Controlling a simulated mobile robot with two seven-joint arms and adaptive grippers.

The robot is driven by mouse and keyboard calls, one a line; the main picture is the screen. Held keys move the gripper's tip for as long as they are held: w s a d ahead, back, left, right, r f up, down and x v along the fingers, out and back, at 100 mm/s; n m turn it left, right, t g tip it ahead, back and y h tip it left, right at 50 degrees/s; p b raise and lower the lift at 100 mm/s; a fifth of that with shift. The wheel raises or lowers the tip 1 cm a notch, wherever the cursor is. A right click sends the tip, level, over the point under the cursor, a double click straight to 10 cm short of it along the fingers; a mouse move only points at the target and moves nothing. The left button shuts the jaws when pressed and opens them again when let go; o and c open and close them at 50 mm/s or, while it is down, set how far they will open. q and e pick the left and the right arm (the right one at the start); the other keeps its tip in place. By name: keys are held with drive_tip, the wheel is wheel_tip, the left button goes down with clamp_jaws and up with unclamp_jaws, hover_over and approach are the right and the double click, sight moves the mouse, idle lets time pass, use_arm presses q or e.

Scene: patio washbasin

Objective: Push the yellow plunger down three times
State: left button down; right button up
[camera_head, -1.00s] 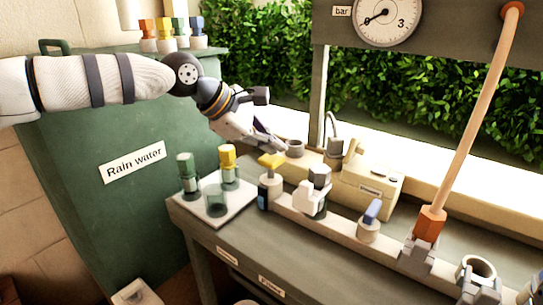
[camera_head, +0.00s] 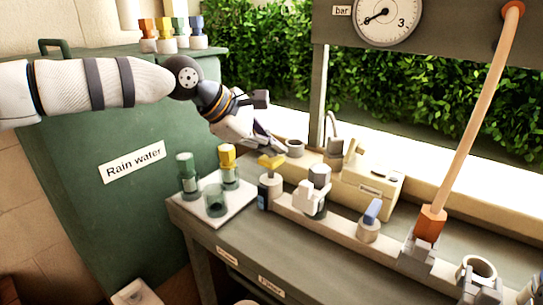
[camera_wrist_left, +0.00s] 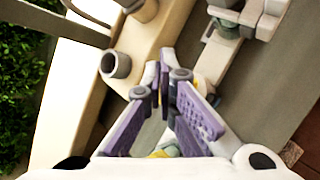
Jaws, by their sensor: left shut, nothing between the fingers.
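A yellow plunger (camera_head: 271,162) with a flat top stands on a dark bottle at the left end of the pale rail on the bench. My left gripper (camera_head: 279,149) is shut and empty, pointing down just above and behind this plunger. I cannot tell whether the fingertips touch it. In the left wrist view the purple-padded fingers (camera_wrist_left: 171,68) come together at their tips. Bits of yellow (camera_wrist_left: 160,153) show beside and below them, mostly hidden by the fingers. My right gripper is not in view.
A white tray (camera_head: 240,204) at the left holds a yellow-capped bottle (camera_head: 228,156) and green containers. A white tap-like fitting (camera_head: 314,196) and a blue-topped knob (camera_head: 371,212) stand along the rail.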

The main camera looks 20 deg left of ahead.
sight(272, 160)
use_arm(q)
drive_tip(key=shift+f, duration=1)
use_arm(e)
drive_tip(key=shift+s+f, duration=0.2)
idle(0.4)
use_arm(q)
drive_tip(key=shift+r, duration=1.25)
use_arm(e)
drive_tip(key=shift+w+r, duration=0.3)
use_arm(q)
wheel_tip(272, 160, up, 6)
drive_tip(key=shift+r+p, duration=0.1)
drive_tip(key=shift+p, duration=0.55)
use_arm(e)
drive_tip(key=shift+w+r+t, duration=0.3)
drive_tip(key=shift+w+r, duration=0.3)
